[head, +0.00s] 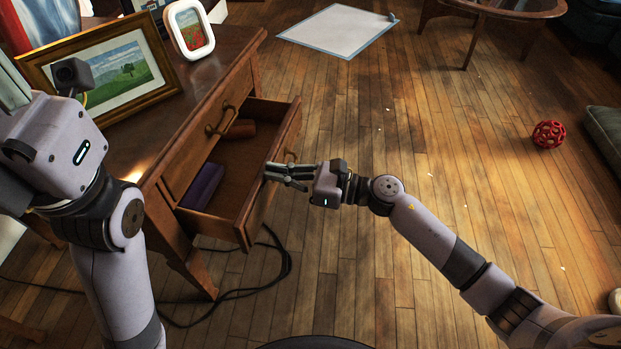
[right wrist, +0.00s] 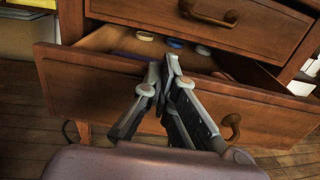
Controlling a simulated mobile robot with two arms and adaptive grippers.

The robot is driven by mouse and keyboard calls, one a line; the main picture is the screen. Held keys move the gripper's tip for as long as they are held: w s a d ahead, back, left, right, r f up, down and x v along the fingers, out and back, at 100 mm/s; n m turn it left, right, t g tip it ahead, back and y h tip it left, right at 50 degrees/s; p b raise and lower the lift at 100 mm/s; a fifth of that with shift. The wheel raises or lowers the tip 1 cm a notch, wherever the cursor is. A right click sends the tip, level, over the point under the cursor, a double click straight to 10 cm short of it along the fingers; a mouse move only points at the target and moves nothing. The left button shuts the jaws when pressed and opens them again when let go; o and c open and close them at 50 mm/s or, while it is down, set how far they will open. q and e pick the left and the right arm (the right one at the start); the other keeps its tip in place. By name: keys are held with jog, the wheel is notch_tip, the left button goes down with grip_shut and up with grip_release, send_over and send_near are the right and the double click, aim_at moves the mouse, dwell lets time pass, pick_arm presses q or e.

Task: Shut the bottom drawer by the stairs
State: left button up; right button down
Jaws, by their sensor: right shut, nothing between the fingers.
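The bottom drawer (head: 258,212) of the wooden desk stands pulled out in the head view. Its front also spans the right wrist view (right wrist: 82,92). A purple box (head: 203,187) and a reddish-brown object (head: 240,129) lie inside. The drawer's curved handle (right wrist: 232,128) is right of my fingers in the wrist view. My right gripper (head: 270,173) is shut and empty, with its tips at the drawer front near its top edge; I cannot tell whether they touch. My left arm fills the left side of the head view, but its fingertips are not visible. No stairs are identifiable.
The upper drawer (head: 210,130) is closed. Picture frames (head: 105,72) stand on the desk (head: 228,45). A dark cable (head: 285,262) lies on the floor below. A red ball (head: 549,134) lies far right. The wooden floor right of the drawer is mostly clear.

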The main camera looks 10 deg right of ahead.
jog(key=x, duration=0.9)
jog(key=shift+w+a+b, duration=0.15)
jog(key=shift+a+b, duration=0.15)
jog(key=shift+b, duration=0.05)
jog(key=shift+d+f, duration=0.1)
